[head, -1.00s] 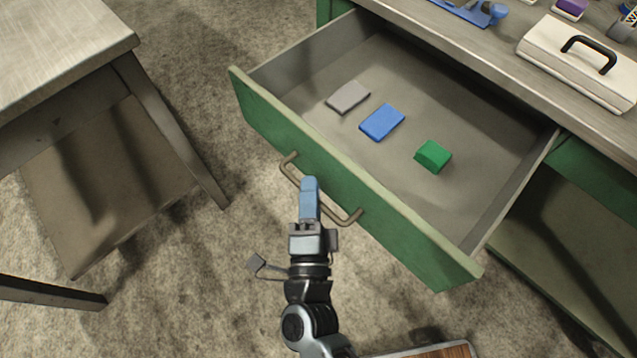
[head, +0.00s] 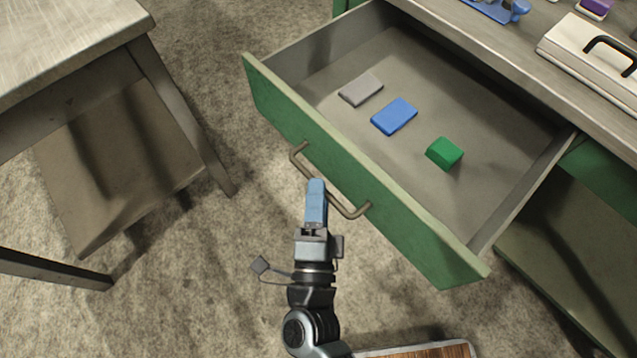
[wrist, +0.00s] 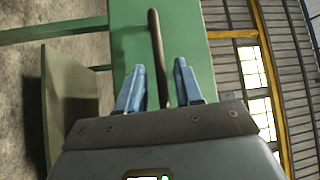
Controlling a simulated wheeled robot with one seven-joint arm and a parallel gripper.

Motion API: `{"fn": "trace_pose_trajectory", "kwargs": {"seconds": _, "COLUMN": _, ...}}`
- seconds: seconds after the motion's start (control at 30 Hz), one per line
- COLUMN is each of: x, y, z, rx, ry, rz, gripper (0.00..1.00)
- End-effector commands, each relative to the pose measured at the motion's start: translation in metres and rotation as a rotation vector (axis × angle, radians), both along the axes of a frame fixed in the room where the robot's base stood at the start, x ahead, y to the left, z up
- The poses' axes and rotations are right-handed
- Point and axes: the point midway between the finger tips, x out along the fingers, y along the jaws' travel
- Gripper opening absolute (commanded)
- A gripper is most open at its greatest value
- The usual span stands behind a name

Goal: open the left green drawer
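The left green drawer (head: 350,170) stands pulled well out of the workbench, its grey inside exposed. Its bar handle (head: 331,187) is on the green front, which also shows in the wrist view (wrist: 190,35). My gripper (head: 316,184) is at the handle, with its blue fingertips at the bar's outer side in the head view. In the wrist view, my gripper's two blue fingers (wrist: 159,66) are apart, and the handle bar (wrist: 157,40) shows between them with gaps on both sides. I cannot tell whether the fingertips still reach around the bar.
Inside the drawer lie a grey block (head: 361,90), a blue block (head: 394,117) and a green block (head: 444,153). The workbench top (head: 560,60) carries a cream box with a black handle (head: 590,55). A separate table (head: 70,45) stands at the left. Bare floor lies between it and the drawer.

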Motion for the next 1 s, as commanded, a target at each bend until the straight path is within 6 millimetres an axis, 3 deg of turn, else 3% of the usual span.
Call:
{"fn": "trace_pose_trajectory", "kwargs": {"seconds": 0.2, "x": -0.037, "y": 0.006, "z": -0.007, "rx": 0.0, "ry": 0.002, "rz": 0.002, "gripper": 0.35}}
{"fn": "trace_pose_trajectory", "kwargs": {"seconds": 0.4, "x": -0.053, "y": 0.008, "z": -0.008, "rx": -0.001, "ry": 0.0, "rz": 0.0, "gripper": 0.35}}
{"fn": "trace_pose_trajectory", "kwargs": {"seconds": 1.0, "x": -0.054, "y": 0.008, "z": -0.008, "rx": -0.001, "ry": 0.0, "rz": 0.0, "gripper": 0.35}}
